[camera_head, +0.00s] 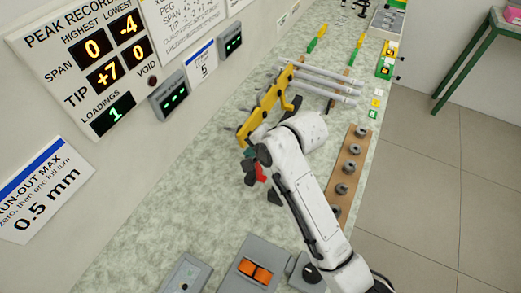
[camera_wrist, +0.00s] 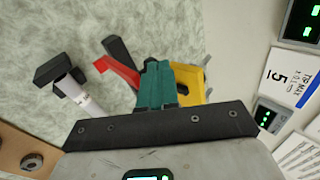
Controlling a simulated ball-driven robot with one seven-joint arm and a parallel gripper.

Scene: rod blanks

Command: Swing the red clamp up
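The red clamp (camera_head: 261,172) shows as a small red piece beside my gripper in the head view. In the wrist view the red clamp (camera_wrist: 120,74) is a bent red lever, its one end near a dark block and its other end passing behind my fingers. My gripper (camera_head: 249,153) is low over the bench at the lower end of the yellow bracket (camera_head: 265,103). In the wrist view the teal fingers of my gripper (camera_wrist: 157,82) look closed together, right beside the lever. No part of the lever shows between them; the contact is hidden.
Several grey rods (camera_head: 325,82) lie beyond the bracket. A brown strip with several grey pegs (camera_head: 348,175) is right of my arm. The wall with the record board (camera_head: 85,65) is on the left.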

